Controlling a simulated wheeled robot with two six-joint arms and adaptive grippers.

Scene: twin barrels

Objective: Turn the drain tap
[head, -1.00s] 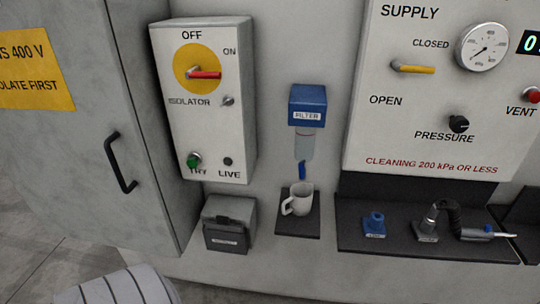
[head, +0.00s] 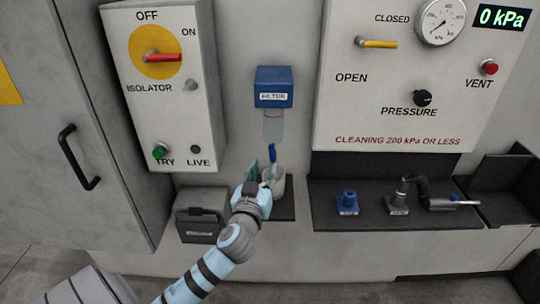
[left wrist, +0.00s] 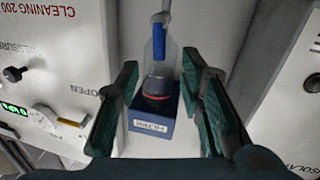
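The blue drain tap (head: 272,153) hangs under the clear bowl of the filter (head: 274,88), pointing down. In the left wrist view, which is turned upside down, the tap (left wrist: 158,42) shows above the blue filter head (left wrist: 152,122). My left gripper (head: 262,172) is just below and in front of the tap. In the left wrist view its green-padded fingers (left wrist: 160,65) stand wide apart with nothing held, and the tap shows between them. A white mug (head: 279,186) stands under the tap, partly hidden by my left gripper. My right gripper is not in view.
The isolator box (head: 165,95) is to the left, with a dark small box (head: 202,215) below it. The supply panel (head: 450,100) is to the right; its display reads 0 kPa. A shelf (head: 345,221) below holds a blue fitting (head: 348,202) and a black-handled tool (head: 425,190).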

